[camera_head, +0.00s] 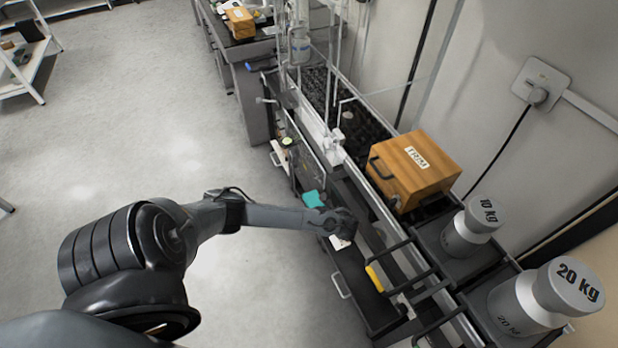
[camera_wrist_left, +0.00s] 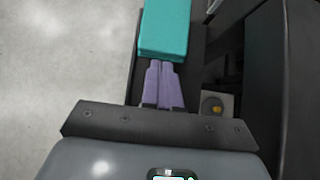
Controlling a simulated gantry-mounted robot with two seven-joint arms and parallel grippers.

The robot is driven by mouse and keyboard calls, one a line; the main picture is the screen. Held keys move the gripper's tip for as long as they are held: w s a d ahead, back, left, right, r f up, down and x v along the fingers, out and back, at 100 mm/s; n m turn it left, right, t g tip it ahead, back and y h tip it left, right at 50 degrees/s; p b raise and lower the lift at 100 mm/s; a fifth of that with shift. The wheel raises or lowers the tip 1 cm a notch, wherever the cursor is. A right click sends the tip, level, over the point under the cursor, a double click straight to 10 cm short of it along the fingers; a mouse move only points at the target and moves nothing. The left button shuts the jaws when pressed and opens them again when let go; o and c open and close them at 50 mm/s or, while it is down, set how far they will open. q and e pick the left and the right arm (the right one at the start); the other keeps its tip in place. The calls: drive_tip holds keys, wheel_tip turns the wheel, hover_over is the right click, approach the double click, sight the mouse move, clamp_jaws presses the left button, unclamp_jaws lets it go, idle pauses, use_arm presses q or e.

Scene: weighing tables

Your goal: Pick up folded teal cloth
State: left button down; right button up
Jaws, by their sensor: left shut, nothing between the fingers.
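The folded teal cloth (camera_head: 313,199) lies on the dark narrow surface along the front of the weighing table in the head view. In the left wrist view the cloth (camera_wrist_left: 165,28) is a teal block at the top centre. My left gripper (camera_wrist_left: 164,66) is shut and empty, its two pale purple fingers together. The fingertips are at the near edge of the cloth; I cannot tell whether they touch it. In the head view my left arm reaches in from the left, and its hand (camera_head: 343,222) is just right of the cloth. My right gripper is in neither view.
A wooden box (camera_head: 413,168) stands on the table to the right. Weights marked 10 kg (camera_head: 467,232) and 20 kg (camera_head: 540,303) stand at the lower right. Glassware (camera_head: 299,45) stands at the back. Open floor (camera_head: 150,130) lies to the left.

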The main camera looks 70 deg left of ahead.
use_arm(q)
wheel_tip(320, 180, up, 4)
drive_tip(key=shift+r+p, duration=0.15)
drive_tip(key=shift+p, duration=0.7)
drive_tip(key=s+a+b, duration=0.1)
drive_tip(key=a, duration=1.8)
drive_tip(key=shift+a, duration=0.35)
drive_tip(key=c, duration=1.8)
unclamp_jaws()
drive_tip(key=shift+a, duration=0.35)
drive_tip(key=o, duration=0.5)
drive_tip(key=shift+a, duration=0.35)
drive_tip(key=shift+c, duration=0.2)
drive_tip(key=o, duration=1)
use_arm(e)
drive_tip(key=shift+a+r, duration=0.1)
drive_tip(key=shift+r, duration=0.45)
use_arm(q)
drive_tip(key=shift+s, duration=0.1)
